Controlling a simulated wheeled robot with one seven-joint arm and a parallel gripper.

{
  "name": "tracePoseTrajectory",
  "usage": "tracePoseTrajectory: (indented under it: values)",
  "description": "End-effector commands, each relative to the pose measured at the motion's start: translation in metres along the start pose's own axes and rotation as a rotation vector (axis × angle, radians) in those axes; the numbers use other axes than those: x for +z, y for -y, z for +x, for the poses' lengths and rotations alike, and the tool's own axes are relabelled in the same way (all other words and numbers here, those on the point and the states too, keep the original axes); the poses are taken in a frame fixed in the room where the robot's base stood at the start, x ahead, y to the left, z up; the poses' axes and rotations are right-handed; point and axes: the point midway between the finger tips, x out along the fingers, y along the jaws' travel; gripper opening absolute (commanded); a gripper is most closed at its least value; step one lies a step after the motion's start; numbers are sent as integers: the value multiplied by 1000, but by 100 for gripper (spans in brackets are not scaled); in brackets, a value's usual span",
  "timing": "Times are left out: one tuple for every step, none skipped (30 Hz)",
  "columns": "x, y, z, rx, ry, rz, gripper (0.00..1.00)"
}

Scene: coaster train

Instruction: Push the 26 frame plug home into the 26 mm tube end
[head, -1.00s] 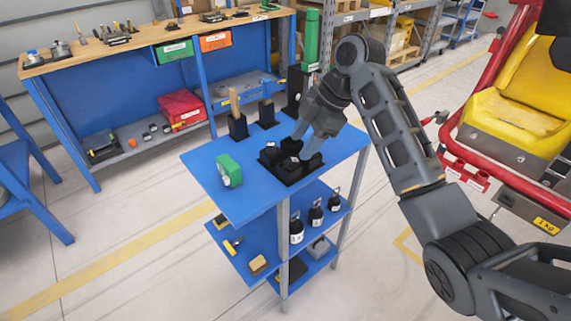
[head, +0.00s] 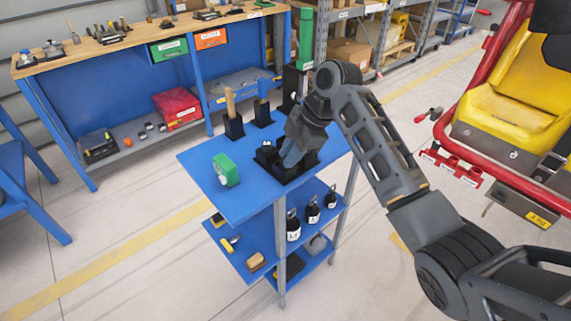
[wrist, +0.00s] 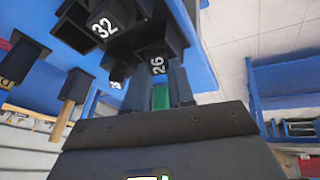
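The plug marked 26 (wrist: 157,65) is dark, between my gripper's fingertips in the wrist view. My gripper (head: 290,157) points down into the black holder (head: 286,178) on the blue cart, around the plug. In the wrist view its two fingers (wrist: 160,78) stand apart on either side of the plug; whether they press on it is not clear. A plug marked 32 (wrist: 101,28) sits nearby in the holder. The red tubular frame (head: 470,146) is at the right with a yellow seat. No label singles out the 26 mm tube end.
A green case (head: 226,170) stands left of the holder on the cart top (head: 236,207). Upright tools in black stands (head: 233,128) are behind. Labelled black bottles (head: 293,225) stand on the lower shelf. A workbench (head: 140,42) is at the back left. Floor shows between cart and red frame.

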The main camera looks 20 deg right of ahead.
Motion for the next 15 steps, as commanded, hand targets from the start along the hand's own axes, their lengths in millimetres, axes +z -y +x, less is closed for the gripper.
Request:
tracePoseTrajectory:
  values:
    - [0, 0, 0, 0, 0, 0, 16]
    - [0, 0, 0, 0, 0, 0, 13]
    - [0, 0, 0, 0, 0, 0, 9]
    - [0, 0, 0, 0, 0, 0, 6]
    - [0, 0, 0, 0, 0, 0, 3]
    - [0, 0, 0, 0, 0, 0, 0]
    - [0, 0, 0, 0, 0, 0, 0]
    - [0, 0, 0, 0, 0, 0, 0]
    - [0, 0, 0, 0, 0, 0, 0]
    - [0, 0, 0, 0, 0, 0, 0]
    - [0, 0, 0, 0, 0, 0, 0]
    - [0, 0, 0, 0, 0, 0, 0]
    - [0, 0, 0, 0, 0, 0, 0]
    - [0, 0, 0, 0, 0, 0, 0]
    - [0, 0, -1, 0, 0, 0, 0]
